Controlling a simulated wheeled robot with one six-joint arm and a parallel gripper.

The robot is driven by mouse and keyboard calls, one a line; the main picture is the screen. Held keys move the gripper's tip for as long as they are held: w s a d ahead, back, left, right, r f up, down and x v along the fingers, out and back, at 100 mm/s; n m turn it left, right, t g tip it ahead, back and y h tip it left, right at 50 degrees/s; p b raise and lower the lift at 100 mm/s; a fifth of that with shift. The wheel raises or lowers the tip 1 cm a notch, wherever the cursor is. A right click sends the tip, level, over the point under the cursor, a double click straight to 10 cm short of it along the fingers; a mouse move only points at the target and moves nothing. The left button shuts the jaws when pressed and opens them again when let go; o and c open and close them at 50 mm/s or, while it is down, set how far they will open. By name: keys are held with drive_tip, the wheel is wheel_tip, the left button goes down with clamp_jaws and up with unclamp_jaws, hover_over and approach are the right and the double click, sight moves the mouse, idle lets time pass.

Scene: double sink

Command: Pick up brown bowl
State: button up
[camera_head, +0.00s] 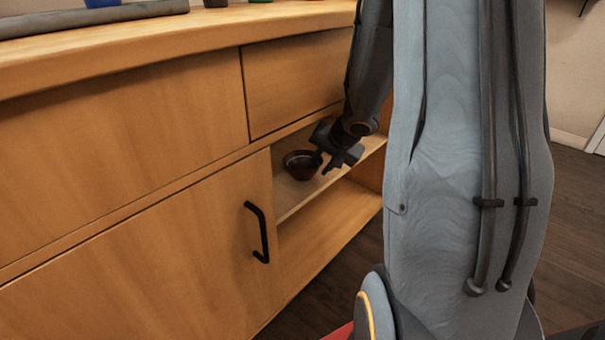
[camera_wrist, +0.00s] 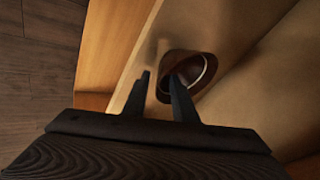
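The brown bowl (camera_head: 294,168) stands upright on the upper shelf of the open cabinet compartment. In the wrist view the bowl (camera_wrist: 207,72) shows its dark inside and a lit rim on the right. My gripper (camera_head: 323,165) is at the bowl's right side in the head view. In the wrist view my gripper (camera_wrist: 159,74) has its two fingers apart. One finger overlaps the bowl and the other lies left of it, with the near rim between them in the picture. I cannot tell whether either finger touches the bowl.
The shelf (camera_head: 292,196) is narrow, with an open space below it. A closed wooden door with a black handle (camera_head: 258,232) is left of the opening. A drawer front (camera_head: 295,80) and the countertop (camera_head: 200,35) are above. Dark wood floor (camera_wrist: 40,60) lies outside.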

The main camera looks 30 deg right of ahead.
drive_tip(key=shift+b+x, duration=0.4)
drive_tip(key=shift+x, duration=0.45)
clamp_jaws()
drive_tip(key=shift+s+r+p, duration=0.1)
drive_tip(key=shift+r+p, duration=0.15)
drive_tip(key=shift+p, duration=0.25)
